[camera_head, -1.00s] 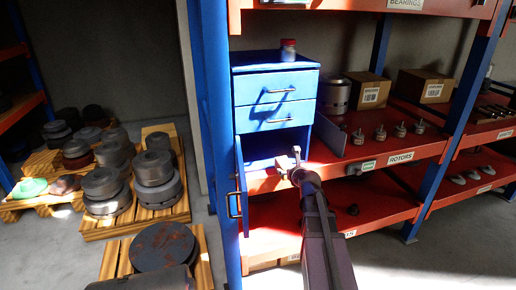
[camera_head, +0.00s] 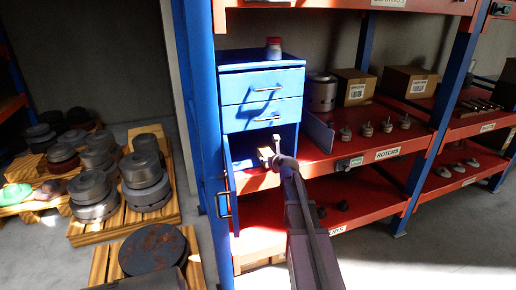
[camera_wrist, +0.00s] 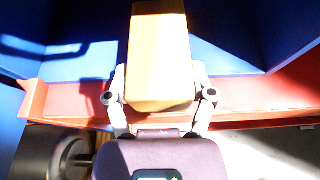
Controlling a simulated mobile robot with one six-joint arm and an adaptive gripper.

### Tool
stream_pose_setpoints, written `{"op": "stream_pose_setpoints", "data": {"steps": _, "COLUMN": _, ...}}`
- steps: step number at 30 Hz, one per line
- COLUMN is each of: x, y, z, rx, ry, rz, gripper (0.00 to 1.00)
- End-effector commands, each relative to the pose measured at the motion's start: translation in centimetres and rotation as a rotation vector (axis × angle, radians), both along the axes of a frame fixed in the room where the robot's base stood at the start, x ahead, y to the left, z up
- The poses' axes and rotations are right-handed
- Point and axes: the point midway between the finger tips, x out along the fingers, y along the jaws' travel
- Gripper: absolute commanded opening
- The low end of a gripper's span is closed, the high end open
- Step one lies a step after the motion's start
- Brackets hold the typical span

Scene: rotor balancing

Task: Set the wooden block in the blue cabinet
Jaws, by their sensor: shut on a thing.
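The blue cabinet (camera_head: 262,83) stands on a red shelf, with two closed drawers above an open lower compartment (camera_head: 250,147). My gripper (camera_head: 268,158) is shut on the wooden block (camera_head: 265,152) in front of the lower compartment's opening. In the wrist view, the yellowish wooden block (camera_wrist: 160,50) sits between the fingers of my gripper (camera_wrist: 160,88), with blue cabinet surfaces beyond it. Whether the block touches the cabinet floor I cannot tell.
A red-topped jar (camera_head: 273,48) stands on the cabinet. Right of it are a metal cylinder (camera_head: 320,93), cardboard boxes (camera_head: 353,87) and several small rotors (camera_head: 366,129) on the red shelf (camera_head: 385,140). A blue post (camera_head: 198,130) rises at the left. The compartment looks empty where visible.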

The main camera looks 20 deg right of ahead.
Motion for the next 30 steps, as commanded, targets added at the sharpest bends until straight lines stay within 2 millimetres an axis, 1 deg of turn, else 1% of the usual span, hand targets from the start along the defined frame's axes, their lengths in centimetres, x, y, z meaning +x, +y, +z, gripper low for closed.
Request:
{"op": "stream_pose_setpoints", "data": {"steps": 1, "x": 1.5, "y": -0.1, "z": 0.0, "rx": -0.001, "ry": 0.000, "rz": 0.000, "gripper": 0.17}}
{"op": "stream_pose_setpoints", "data": {"steps": 3, "x": 2.8, "y": -0.1, "z": 0.0, "rx": 0.000, "ry": 0.000, "rz": 0.001, "gripper": 0.17}}
{"op": "stream_pose_setpoints", "data": {"steps": 6, "x": 4.5, "y": 0.0, "z": 0.0, "rx": 0.000, "ry": 0.000, "rz": 0.002, "gripper": 0.17}}
{"op": "stream_pose_setpoints", "data": {"steps": 9, "x": 5.8, "y": 0.0, "z": 0.0, "rx": 0.000, "ry": 0.000, "rz": 0.001, "gripper": 0.17}}
{"op": "stream_pose_setpoints", "data": {"steps": 14, "x": 6.6, "y": 0.0, "z": 0.0, "rx": 0.000, "ry": 0.000, "rz": 0.001, "gripper": 0.17}}
{"op": "stream_pose_setpoints", "data": {"steps": 25, "x": 6.7, "y": 0.1, "z": 0.0, "rx": 0.000, "ry": 0.000, "rz": 0.002, "gripper": 0.17}}
{"op": "stream_pose_setpoints", "data": {"steps": 28, "x": 7.3, "y": 0.1, "z": 0.0, "rx": 0.000, "ry": 0.000, "rz": 0.002, "gripper": 0.17}}
{"op": "stream_pose_setpoints", "data": {"steps": 30, "x": 8.1, "y": 0.1, "z": 0.0, "rx": 0.000, "ry": 0.000, "rz": 0.003, "gripper": 0.17}}
